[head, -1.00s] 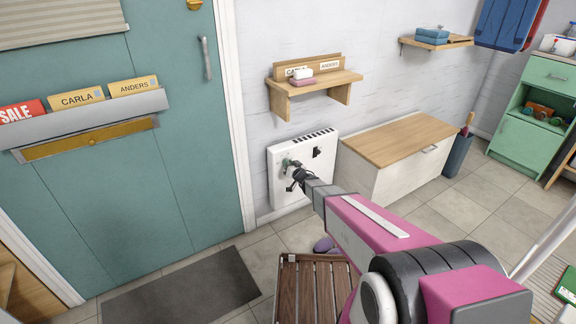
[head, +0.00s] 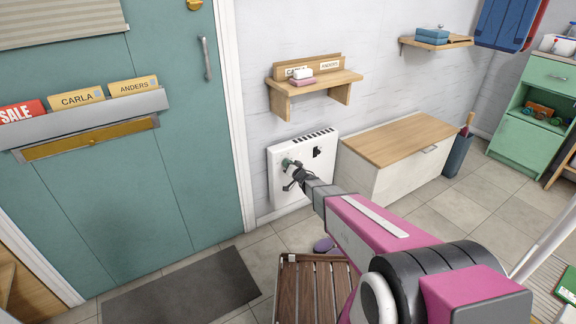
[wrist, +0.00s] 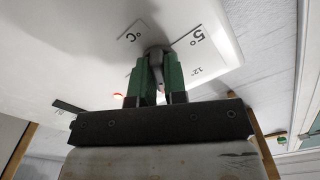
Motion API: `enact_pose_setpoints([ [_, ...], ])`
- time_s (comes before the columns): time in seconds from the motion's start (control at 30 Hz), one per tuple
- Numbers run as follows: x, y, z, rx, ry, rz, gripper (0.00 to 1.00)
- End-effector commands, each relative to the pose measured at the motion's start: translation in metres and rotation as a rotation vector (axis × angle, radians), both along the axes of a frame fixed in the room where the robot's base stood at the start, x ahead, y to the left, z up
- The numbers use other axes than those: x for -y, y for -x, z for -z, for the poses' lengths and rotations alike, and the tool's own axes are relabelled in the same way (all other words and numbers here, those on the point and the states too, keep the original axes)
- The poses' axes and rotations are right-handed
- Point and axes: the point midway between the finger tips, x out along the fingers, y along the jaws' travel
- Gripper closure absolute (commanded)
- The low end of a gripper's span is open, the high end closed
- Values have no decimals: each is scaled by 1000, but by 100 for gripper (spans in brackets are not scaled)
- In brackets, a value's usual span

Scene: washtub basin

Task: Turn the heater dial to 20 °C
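The white heater (head: 322,172) hangs low on the wall to the right of the teal door. My gripper (head: 287,163) reaches its front face at the left and covers the dial in the head view. In the wrist view the grey dial (wrist: 157,52) sits between the two green fingers of my gripper (wrist: 158,66), which look closed on its sides. Printed marks "5°" (wrist: 196,36), "12°" and "°C" show around the dial. The dial's pointer and the 20 °C mark cannot be made out.
A wooden shelf (head: 315,83) is above the heater, and a white chest with a wooden top (head: 400,138) stands close on its right. A slatted wooden stool (head: 312,290) stands below my arm. A dark mat (head: 180,290) lies by the door.

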Motion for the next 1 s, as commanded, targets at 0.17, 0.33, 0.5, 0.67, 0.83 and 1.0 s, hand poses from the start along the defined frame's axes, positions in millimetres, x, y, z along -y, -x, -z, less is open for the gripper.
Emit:
enact_pose_setpoints([
  [0.17,0,1,1,-2,2,1,62],
  [0.33,0,0,0,-1,2,0,62],
  [0.5,3,5,0,-1,2,0,62],
  [0.67,13,20,-1,-1,2,0,62],
  [0.83,29,45,-1,-2,2,1,62],
  [1.0,47,72,-1,-1,2,1,62],
])
